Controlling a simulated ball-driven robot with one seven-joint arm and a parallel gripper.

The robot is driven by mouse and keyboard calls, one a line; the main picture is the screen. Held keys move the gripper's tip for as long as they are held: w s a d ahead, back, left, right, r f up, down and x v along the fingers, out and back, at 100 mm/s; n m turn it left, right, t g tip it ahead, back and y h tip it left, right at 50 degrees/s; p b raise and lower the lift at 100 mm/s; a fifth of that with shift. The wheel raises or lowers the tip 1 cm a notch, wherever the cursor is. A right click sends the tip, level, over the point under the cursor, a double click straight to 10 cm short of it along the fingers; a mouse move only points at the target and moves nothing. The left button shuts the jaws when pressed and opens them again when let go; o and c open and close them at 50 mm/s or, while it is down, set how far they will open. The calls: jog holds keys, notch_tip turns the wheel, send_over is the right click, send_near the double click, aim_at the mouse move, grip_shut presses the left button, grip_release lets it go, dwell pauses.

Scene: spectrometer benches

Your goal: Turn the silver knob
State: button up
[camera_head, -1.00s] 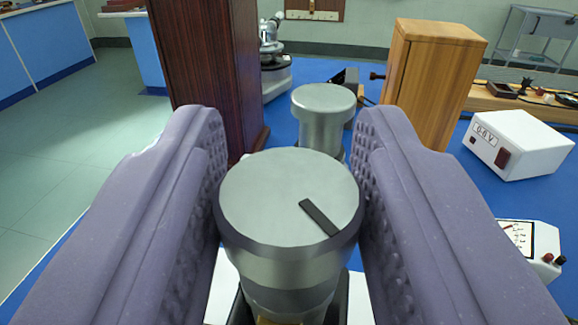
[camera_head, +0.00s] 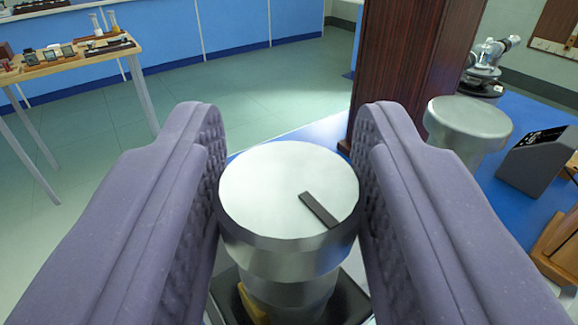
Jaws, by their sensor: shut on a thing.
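The silver knob (camera_head: 270,190) stands upright in the lower middle of the view, a round metal cap with a dark bar mark on the right part of its top. My gripper (camera_head: 289,185) is shut on the knob, one purple ridged finger pressed on each side. The knob sits above a dark base (camera_head: 345,300), mostly hidden below it. A second silver cylinder (camera_head: 468,120) with a wide flat top stands behind, to the right of the right finger.
A dark wood cabinet (camera_head: 410,60) rises behind the right finger on the blue bench top (camera_head: 325,140). A black sloped box (camera_head: 535,160) and a microscope (camera_head: 488,65) are at the right. A small table (camera_head: 85,62) with instruments stands far left; the floor between is clear.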

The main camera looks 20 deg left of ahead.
jog(key=shift+r+n+y, duration=0.1)
jog(key=shift+n+y, duration=0.2)
jog(key=o, duration=0.9)
jog(key=shift+o, duration=0.2)
jog(key=p+v, duration=0.2)
jog(key=v, duration=0.5)
jog(key=shift+s+d, duration=0.2)
jog(key=shift+s, duration=0.1)
jog(key=shift+w+r, duration=0.1)
